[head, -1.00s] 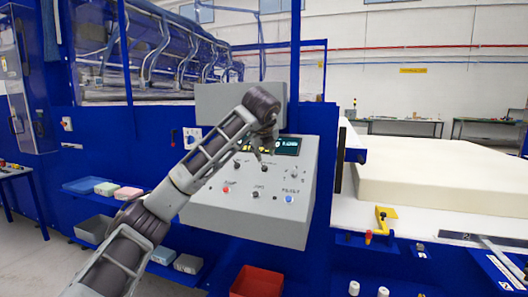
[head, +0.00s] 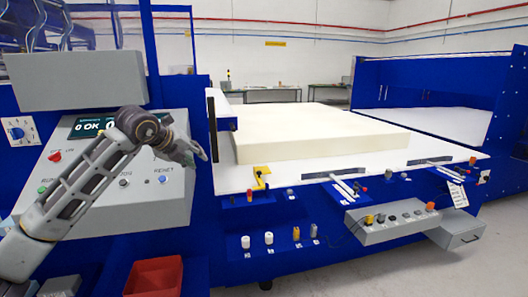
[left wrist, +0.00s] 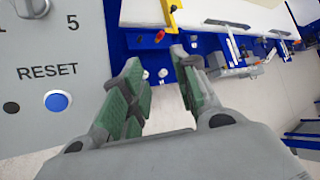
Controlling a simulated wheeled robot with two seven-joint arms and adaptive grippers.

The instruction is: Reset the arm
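My left arm comes in from the left in the head view, crossing in front of the grey control console (head: 120,205). My left gripper (head: 201,153) hangs in the air near the console's right edge, pointing right. In the left wrist view the left gripper (left wrist: 157,62) has its two green-padded fingers apart with nothing between them. The blue button under the word RESET (left wrist: 57,101) lies left of the fingers, apart from them. It also shows low on the console in the head view (head: 162,178). My right gripper is not in view.
A large cream foam block (head: 310,132) lies on the white machine bed (head: 290,180) to the right. A yellow bracket (head: 260,178) stands at the bed's front edge. A red bin (head: 154,277) is below the console. A grey button box (head: 392,222) juts out at right.

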